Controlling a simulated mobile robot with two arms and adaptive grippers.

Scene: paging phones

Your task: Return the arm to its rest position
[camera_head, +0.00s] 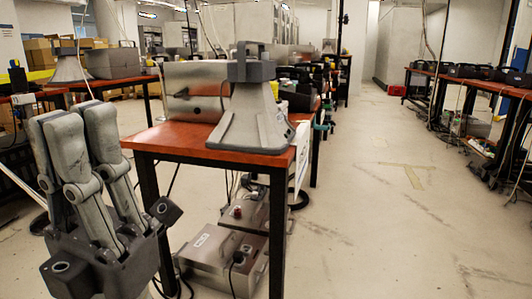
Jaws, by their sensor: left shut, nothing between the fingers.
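My left gripper (85,125) stands large at the left of the head view, its grey fingers pointing up. It is shut and nothing shows between the fingers. It appears in front of and left of a wooden-topped table (165,138), apart from it. A grey stand with a wide sloping base (252,112) and a dark clamp-like top is on that table. A silver metal case (193,90) is beside it. My right gripper is not in view.
Metal boxes (213,252) with cables lie on the floor under the table. A clear concrete aisle (375,200) runs along the right. Another bench (450,78) with dark devices lines the far right. A second table (120,82) with similar equipment is behind at left.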

